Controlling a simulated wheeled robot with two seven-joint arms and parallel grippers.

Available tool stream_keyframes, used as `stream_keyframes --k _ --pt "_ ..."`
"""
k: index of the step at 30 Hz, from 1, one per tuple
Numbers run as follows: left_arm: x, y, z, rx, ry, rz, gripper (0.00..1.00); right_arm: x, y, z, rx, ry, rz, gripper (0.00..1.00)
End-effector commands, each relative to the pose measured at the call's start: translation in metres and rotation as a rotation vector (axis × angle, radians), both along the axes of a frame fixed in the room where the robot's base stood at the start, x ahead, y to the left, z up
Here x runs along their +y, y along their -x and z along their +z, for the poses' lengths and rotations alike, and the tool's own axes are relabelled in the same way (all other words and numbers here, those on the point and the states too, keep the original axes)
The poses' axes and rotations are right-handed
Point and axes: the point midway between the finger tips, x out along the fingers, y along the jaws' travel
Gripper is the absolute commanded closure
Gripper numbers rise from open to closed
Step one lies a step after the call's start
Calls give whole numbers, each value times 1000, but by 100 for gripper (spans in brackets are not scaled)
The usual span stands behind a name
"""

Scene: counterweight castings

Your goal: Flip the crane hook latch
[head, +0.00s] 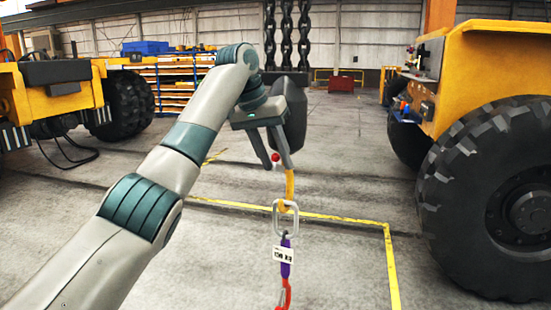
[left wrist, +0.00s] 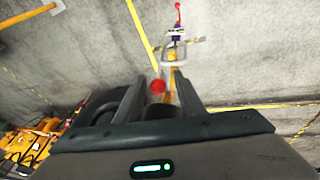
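The yellow crane hook (head: 289,186) hangs below a dark hook block (head: 291,110), which is partly behind my left gripper. A small red ball (head: 275,157), perhaps the latch knob, shows beside the hook's upper part; the latch itself is not clear. My left gripper (head: 277,163) is at the block and above the hook, with its fingers apart. In the left wrist view the red ball (left wrist: 158,87) appears between the fingers, with gaps beside it. The hook (left wrist: 172,72) shows near the right finger. My right gripper is out of view.
A metal link (head: 286,217) hangs on the hook, with a purple labelled strap (head: 286,263) below. Dark chains (head: 286,35) hang above. A large-wheeled yellow vehicle (head: 497,60) stands right, another yellow machine (head: 50,90) left. The floor between is clear.

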Motion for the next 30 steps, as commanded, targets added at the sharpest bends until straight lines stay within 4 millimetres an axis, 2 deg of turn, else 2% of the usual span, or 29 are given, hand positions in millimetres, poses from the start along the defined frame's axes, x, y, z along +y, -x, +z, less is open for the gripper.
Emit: stream_keyframes --k 8,14,22,30 --pt "1 0 3 -3 0 0 65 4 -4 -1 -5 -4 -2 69" --pt "6 3 17 -4 0 1 65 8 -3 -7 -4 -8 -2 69" --pt "20 11 56 -4 0 1 65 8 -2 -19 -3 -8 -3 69" --pt "37 20 104 -2 0 2 65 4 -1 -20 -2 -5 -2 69"
